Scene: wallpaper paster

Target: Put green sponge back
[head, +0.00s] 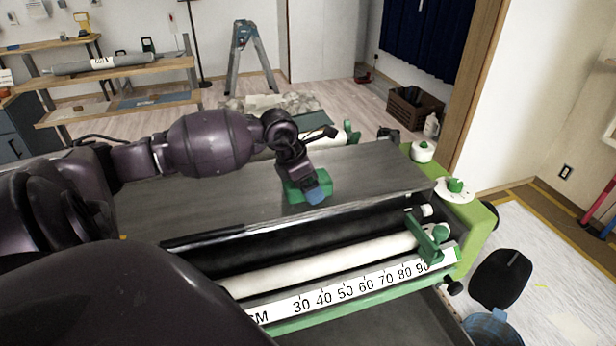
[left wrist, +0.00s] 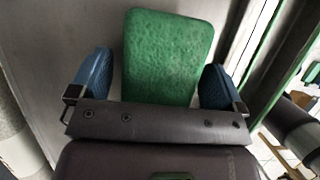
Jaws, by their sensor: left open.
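The green sponge (head: 322,184) lies on the grey top of the wallpaper paster (head: 200,206). My left gripper (head: 313,194) is over the sponge from above, its arm coming in from the left. In the left wrist view the sponge (left wrist: 168,55) sits between the two blue fingertips of my left gripper (left wrist: 157,78). The fingers are spread, with a visible gap on each side of the sponge. My right gripper is not in view.
A white roller (head: 330,262) and a scale run along the paster's front. A green knob (head: 455,185) is on its right end. A stepladder (head: 250,57) and a shelf with a grey roll (head: 105,63) stand behind. The grey top left of the sponge is clear.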

